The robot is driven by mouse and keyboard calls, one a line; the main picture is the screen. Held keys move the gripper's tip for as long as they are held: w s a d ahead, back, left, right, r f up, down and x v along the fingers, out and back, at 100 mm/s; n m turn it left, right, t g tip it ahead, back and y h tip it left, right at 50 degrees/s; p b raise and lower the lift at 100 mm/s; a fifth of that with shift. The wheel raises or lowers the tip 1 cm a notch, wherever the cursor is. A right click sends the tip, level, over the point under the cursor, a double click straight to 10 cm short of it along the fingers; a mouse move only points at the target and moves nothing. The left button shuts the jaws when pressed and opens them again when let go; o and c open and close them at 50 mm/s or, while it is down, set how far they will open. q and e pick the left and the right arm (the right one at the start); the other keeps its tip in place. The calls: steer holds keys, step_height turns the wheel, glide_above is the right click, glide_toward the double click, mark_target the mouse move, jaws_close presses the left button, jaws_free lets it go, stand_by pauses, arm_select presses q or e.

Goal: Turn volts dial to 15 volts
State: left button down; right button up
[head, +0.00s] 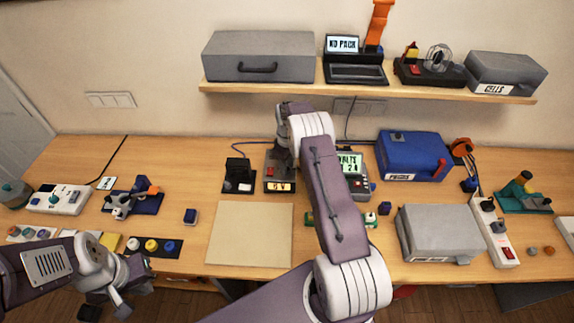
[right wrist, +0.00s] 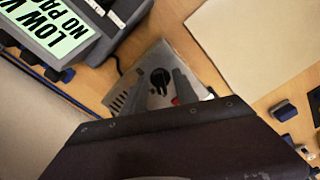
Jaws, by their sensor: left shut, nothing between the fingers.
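The grey power supply (head: 279,184) stands at the back middle of the bench, with a small yellow readout on its front that is too small to read surely. In the right wrist view its black round dial (right wrist: 160,78) shows on its top, with a red switch beside it. My right gripper (right wrist: 163,88) points down over the supply, fingers apart on either side of the dial; I cannot tell whether they touch it. In the head view my right arm hides the dial. My left gripper (head: 124,296) is shut and empty near the bench's front left edge.
A tester with a lit green screen (head: 349,162) stands just right of the supply, partly behind my right arm. A black stand (head: 238,176) is close on its left. A bare tan mat (head: 249,235) lies in front. A shelf (head: 300,90) with boxes hangs above.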

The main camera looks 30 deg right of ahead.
jaws_close()
